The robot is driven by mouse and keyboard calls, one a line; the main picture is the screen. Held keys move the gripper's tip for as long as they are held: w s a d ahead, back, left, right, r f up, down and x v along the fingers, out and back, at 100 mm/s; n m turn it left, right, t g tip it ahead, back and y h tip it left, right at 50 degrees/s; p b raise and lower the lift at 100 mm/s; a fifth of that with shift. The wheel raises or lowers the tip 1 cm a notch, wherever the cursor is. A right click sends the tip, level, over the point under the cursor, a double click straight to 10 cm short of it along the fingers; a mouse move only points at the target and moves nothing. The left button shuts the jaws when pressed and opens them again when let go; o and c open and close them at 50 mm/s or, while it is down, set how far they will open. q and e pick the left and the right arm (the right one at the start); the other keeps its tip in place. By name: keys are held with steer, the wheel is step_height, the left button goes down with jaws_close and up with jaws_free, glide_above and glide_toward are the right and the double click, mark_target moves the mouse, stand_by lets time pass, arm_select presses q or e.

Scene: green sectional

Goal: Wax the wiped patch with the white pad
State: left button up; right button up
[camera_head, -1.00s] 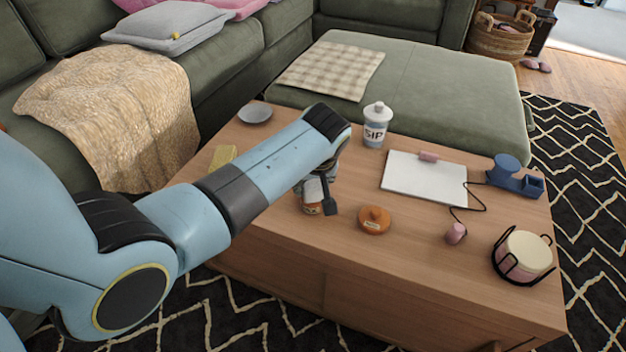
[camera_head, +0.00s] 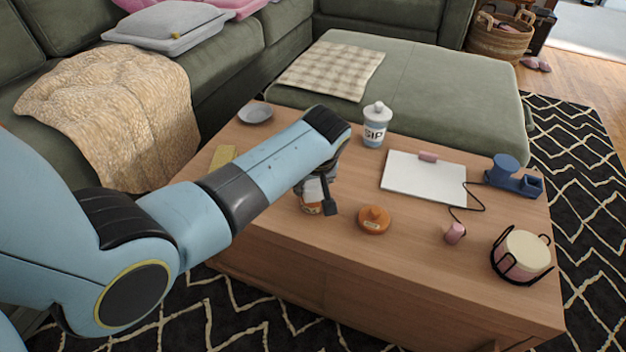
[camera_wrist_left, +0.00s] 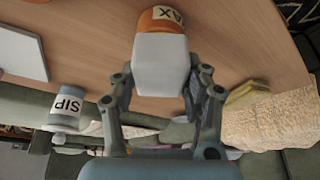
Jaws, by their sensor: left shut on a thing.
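My left gripper (camera_head: 320,192) is shut on the white pad (camera_wrist_left: 160,62), a pale block between its fingers in the left wrist view. The pad also shows in the head view (camera_head: 313,189), partly behind a finger. It is right at the top of the orange wax jar (camera_head: 311,208), whose label partly shows in the left wrist view (camera_wrist_left: 163,18); I cannot tell whether they touch. An orange round lid (camera_head: 374,220) lies on the table to the right of the jar. I cannot make out a wiped patch. My right gripper is not in view.
The wooden table (camera_head: 420,280) also holds a yellow cloth or sponge (camera_head: 223,156), a grey dish (camera_head: 255,113), a SIP bottle (camera_head: 375,126), a white board (camera_head: 424,178), a corded pink piece (camera_head: 455,233), a blue holder (camera_head: 514,178) and a caddy (camera_head: 522,255). The table's front strip is clear.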

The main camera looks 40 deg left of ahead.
arm_select(q)
steer(key=shift+f, duration=0.1)
steer(key=shift+r, duration=0.2)
step_height(320, 180, up, 3)
steer(key=p, duration=0.2)
steer(key=shift+f+p, duration=0.2)
steer(key=shift+p, duration=0.2)
step_height(320, 180, up, 2)
steer(key=shift+r+p, duration=0.1)
steer(key=shift+p, duration=1)
steer(key=shift+r+p, duration=1)
steer(key=shift+p, duration=0.1)
steer(key=shift+m, duration=0.3)
